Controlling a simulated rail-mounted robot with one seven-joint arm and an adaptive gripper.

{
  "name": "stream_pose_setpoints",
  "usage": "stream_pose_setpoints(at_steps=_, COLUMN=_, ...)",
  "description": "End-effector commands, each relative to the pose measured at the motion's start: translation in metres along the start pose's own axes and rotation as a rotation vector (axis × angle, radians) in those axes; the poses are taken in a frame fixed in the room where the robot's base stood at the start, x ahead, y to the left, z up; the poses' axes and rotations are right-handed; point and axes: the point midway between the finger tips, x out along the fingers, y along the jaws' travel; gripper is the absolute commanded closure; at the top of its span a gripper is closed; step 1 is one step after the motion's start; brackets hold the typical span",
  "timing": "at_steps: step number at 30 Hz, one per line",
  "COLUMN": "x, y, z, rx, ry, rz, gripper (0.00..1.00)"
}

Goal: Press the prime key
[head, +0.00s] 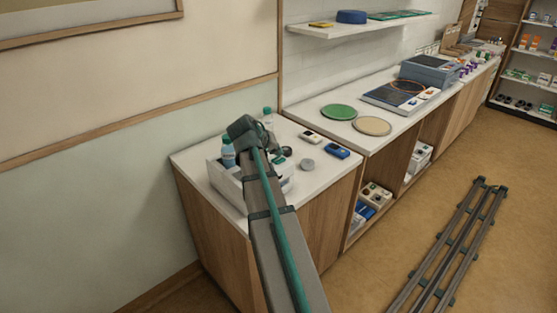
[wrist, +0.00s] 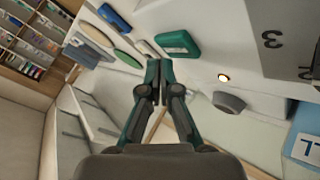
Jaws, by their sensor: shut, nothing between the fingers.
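My gripper (wrist: 159,72) is shut and empty, its two fingertips together in the wrist view. In the head view my arm crosses the bedside cabinet and hides most of the gripper. A grey panel (wrist: 285,45) with large dark digits, one of them a 3, is at the upper right of the wrist view. A small round pale spot (wrist: 223,77) and a grey round knob-like piece (wrist: 229,102) lie right of the fingertips. I cannot tell which part is the prime key; no label for it is readable. The fingertips appear apart from these pieces.
A green case (wrist: 177,43) is close beyond the fingertips. The counter continues right with a green disc (head: 338,112).

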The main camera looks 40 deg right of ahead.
Motion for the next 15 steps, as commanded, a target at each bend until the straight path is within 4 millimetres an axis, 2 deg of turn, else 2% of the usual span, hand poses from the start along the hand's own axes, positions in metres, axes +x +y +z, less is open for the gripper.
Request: stream_pose_setpoints(at_steps=15, x=0.0048, y=-0.0035, z=0.0035, rx=0.0, ry=0.0, rz=0.0, gripper=1.0)
